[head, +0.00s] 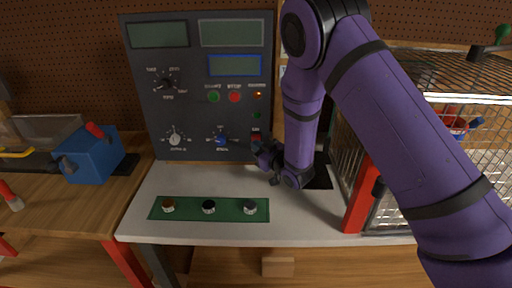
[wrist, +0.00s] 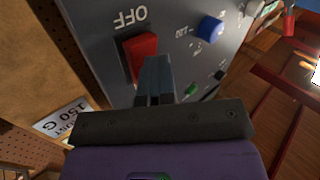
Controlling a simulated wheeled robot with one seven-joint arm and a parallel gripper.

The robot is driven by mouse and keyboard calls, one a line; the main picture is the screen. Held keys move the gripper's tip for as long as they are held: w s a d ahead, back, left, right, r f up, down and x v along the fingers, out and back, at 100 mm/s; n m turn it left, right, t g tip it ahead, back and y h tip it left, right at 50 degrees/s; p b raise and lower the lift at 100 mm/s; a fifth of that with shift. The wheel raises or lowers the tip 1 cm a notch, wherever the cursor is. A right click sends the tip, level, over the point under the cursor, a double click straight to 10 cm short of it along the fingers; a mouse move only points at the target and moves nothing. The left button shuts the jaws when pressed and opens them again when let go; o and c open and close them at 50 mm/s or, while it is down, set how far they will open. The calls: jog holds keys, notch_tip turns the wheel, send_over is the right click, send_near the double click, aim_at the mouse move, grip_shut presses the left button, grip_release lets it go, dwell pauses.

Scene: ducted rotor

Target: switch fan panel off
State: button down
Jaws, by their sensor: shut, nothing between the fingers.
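The fan panel (head: 202,122) is a dark grey upright box at the back of the white bench. Its red rocker switch (wrist: 140,52) shows in the wrist view, with the word OFF beside it. My gripper (wrist: 155,62) is shut and empty, its fingertips right at the edge of the red switch. I cannot tell whether they touch it. In the head view my gripper (head: 262,148) is at the panel's lower right corner and hides most of the switch. A small orange light (head: 258,94) shows on the panel's right side.
A green strip (head: 230,209) with several knobs lies on the white bench (head: 190,185) in front. A wire cage (head: 440,110) with a red post (head: 361,196) stands to the right. A blue vise (head: 92,158) sits on the wooden bench at left.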

jog(key=shift+w+d, duration=0.15)
jog(key=shift+w, duration=0.15)
dwell(0.5)
jog(key=shift+s, duration=0.25)
jog(key=shift+s+r, duration=0.2)
jog(key=shift+s, duration=0.3)
jog(key=shift+s+a, duration=0.1)
jog(key=shift+a, duration=0.1)
jog(key=s, duration=0.1)
jog(key=s+r, duration=0.1)
jog(key=s, duration=0.1)
jog(key=s+r, duration=0.1)
jog(key=shift+s+a, duration=0.1)
jog(key=shift+s, duration=0.15)
jog(key=shift+s, duration=0.1)
